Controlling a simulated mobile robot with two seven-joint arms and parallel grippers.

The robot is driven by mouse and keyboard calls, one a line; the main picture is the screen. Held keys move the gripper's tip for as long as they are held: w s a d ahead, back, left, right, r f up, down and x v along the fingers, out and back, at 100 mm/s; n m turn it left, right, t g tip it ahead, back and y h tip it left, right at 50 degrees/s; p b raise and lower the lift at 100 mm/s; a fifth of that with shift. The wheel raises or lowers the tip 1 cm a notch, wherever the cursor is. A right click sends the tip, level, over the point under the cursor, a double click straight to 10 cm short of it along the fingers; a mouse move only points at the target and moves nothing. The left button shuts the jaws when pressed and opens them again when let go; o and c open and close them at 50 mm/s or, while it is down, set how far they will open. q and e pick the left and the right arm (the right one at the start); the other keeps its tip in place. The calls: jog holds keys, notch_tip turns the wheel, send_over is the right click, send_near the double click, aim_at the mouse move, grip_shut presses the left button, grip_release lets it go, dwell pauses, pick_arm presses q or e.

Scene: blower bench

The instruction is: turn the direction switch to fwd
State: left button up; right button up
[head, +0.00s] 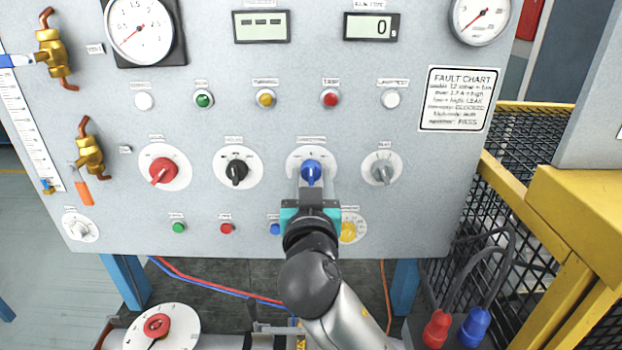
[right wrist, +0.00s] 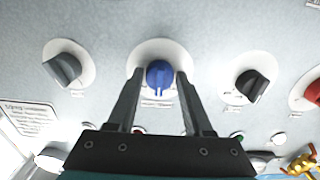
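The direction switch is a blue knob (head: 311,172) on a round white plate, with a small blurred label above it, in the panel's middle row. Its grip looks about upright; the position marks are too small to read. It also shows in the right wrist view (right wrist: 159,75). My right gripper (head: 312,180) reaches up to it from below. In the right wrist view its two dark fingers (right wrist: 160,80) stand on either side of the blue knob, with a gap showing on each side. My left gripper is not in view.
A black knob (head: 237,170) and a red knob (head: 161,170) sit to the left, a grey knob (head: 383,171) to the right. Small buttons and a yellow knob (head: 348,232) lie below. A yellow-framed cage (head: 545,205) stands at the right.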

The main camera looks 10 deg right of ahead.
grip_shut()
dwell(0.4)
jog(key=n+p, duration=0.1)
jog(key=n, duration=0.1)
jog(key=n+p, duration=0.2)
jog(key=shift+r+n, duration=0.2)
jog(key=shift+n, duration=0.2)
jog(key=shift+n+p, duration=1.35)
jog(key=shift+n, duration=0.55)
jog(key=shift+f+n, duration=0.1)
jog(key=shift+n, duration=0.2)
jog(key=shift+o, duration=2.3)
grip_release()
